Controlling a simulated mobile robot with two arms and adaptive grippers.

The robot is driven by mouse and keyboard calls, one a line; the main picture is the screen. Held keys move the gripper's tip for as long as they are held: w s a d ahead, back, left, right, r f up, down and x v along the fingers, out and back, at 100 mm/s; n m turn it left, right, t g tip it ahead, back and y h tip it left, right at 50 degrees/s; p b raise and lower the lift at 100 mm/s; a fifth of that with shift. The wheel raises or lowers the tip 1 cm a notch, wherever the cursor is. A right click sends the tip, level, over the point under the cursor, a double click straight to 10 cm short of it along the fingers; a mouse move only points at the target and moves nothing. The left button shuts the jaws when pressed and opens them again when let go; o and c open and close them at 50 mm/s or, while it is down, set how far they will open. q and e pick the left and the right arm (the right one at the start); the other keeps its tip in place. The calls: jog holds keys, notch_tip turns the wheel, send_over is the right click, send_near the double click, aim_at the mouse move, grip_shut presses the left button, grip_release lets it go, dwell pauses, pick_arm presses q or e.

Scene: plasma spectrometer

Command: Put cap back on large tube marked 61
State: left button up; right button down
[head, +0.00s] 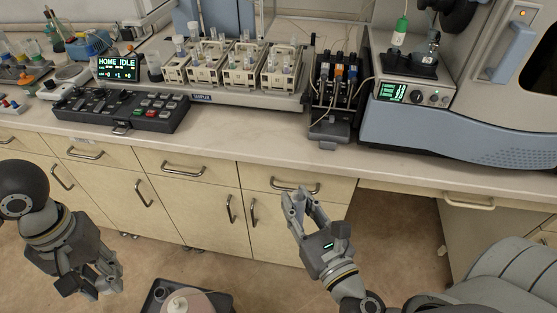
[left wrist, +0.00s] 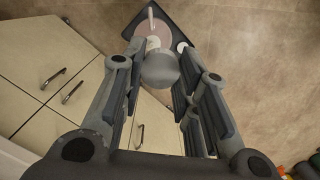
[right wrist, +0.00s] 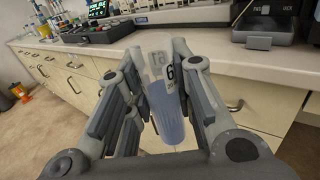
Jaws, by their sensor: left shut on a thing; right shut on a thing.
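My right gripper (head: 300,203) is shut on a large clear tube, held in front of the drawers below the counter. In the right wrist view the tube (right wrist: 165,110) stands between the fingers, slightly tilted, with blue liquid inside. No cap shows on the tube. My left gripper (head: 97,288) is low at the left, well apart from the tube. In the left wrist view it is shut on a rounded grey-white thing (left wrist: 160,70), apparently the cap.
The counter (head: 240,140) runs behind both grippers, with a clear front strip. On it are a control panel (head: 122,108), racks (head: 240,68) of small tubes, a pump (head: 333,90) and the spectrometer (head: 470,130).

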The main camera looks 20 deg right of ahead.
jog(key=w+a+n+g+y, duration=0.2)
jog(key=w+a+n+y, duration=0.1)
jog(key=a+n+y, duration=0.1)
jog(key=w+a+r+n+g+y, duration=0.1)
jog(key=w+a+n+g+y, duration=0.1)
jog(key=a+y, duration=0.5)
jog(key=w+a+n, duration=0.1)
jog(key=a, duration=0.1)
jog(key=shift+a+n, duration=0.3)
jog(key=shift+n, duration=0.1)
jog(key=shift+s, duration=0.1)
pick_arm(q)
jog(key=w+d+r+n, duration=0.2)
jog(key=w+d+r, duration=0.1)
jog(key=d, duration=0.3)
jog(key=w+d+r+n, duration=0.3)
jog(key=d, duration=0.3)
jog(key=shift+w+r+t+h, duration=0.15)
jog(key=shift+r+t+h, duration=0.15)
jog(key=shift+r, duration=0.1)
jog(key=d+r+n, duration=0.2)
jog(key=d, duration=0.2)
jog(key=d+r+n, duration=0.1)
jog(key=d+r, duration=0.1)
jog(key=d, duration=0.2)
jog(key=d+r+n, duration=0.2)
jog(key=d+r, duration=0.1)
jog(key=d, duration=0.1)
jog(key=shift+n+h, duration=0.3)
jog(key=shift+a, duration=0.1)
